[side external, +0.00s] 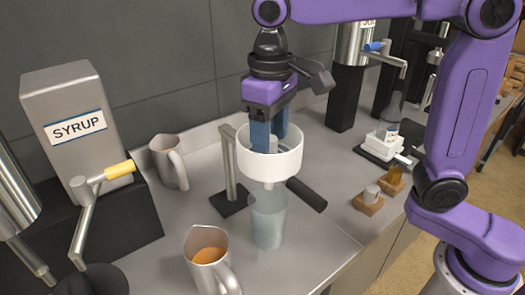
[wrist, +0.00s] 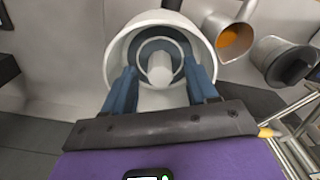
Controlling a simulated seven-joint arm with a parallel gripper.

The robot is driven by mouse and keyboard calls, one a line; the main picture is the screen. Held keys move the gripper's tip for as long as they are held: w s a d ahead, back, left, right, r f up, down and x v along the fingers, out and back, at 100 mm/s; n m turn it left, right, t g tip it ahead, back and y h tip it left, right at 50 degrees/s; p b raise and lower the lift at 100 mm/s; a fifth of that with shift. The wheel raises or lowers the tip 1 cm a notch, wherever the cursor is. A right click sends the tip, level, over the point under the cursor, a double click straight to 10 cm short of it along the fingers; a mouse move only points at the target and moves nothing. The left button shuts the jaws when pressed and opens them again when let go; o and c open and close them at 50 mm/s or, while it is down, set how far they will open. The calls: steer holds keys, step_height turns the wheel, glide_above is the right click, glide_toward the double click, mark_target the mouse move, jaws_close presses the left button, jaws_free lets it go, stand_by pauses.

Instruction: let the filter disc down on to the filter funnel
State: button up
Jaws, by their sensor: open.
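The white filter funnel (side external: 270,163) stands in its holder above a translucent cup (side external: 267,218). It also shows in the wrist view (wrist: 116,58). Inside it lies a round disc with a dark ring (wrist: 145,50) and a pale central knob (wrist: 160,68); this looks like the filter disc, and it seems to sit level. My gripper (side external: 270,147) reaches down into the funnel's mouth, its blue fingers open on either side of the knob. In the wrist view my gripper (wrist: 160,74) shows a gap between fingers and knob. The funnel wall hides the disc in the side view.
A syrup dispenser (side external: 75,115) with a yellow-handled tap stands at the left. An empty metal pitcher (side external: 168,162) and one with amber liquid (side external: 209,257) stand near the funnel. A dark handle (side external: 307,195) sticks out right of it. Small wooden blocks (side external: 368,202) lie farther right.

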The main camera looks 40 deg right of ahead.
steer(key=shift+r, duration=2.75)
steer(key=w+d+n+t+h, duration=0.25)
steer(key=d+n, duration=0.35)
steer(key=d, duration=0.3)
steer(key=s+d+f+n+g+y, duration=0.1)
steer(key=s+d+f, duration=0.3)
steer(key=s+f, duration=0.4)
steer(key=s+d+f+n+g+y, duration=0.1)
steer(key=s+d+f, duration=0.3)
steer(key=s+f, duration=0.5)
steer(key=s+y, duration=0.1)
steer(key=s, duration=0.4)
steer(key=shift+d+f, duration=0.2)
steer(key=shift+d, duration=0.15)
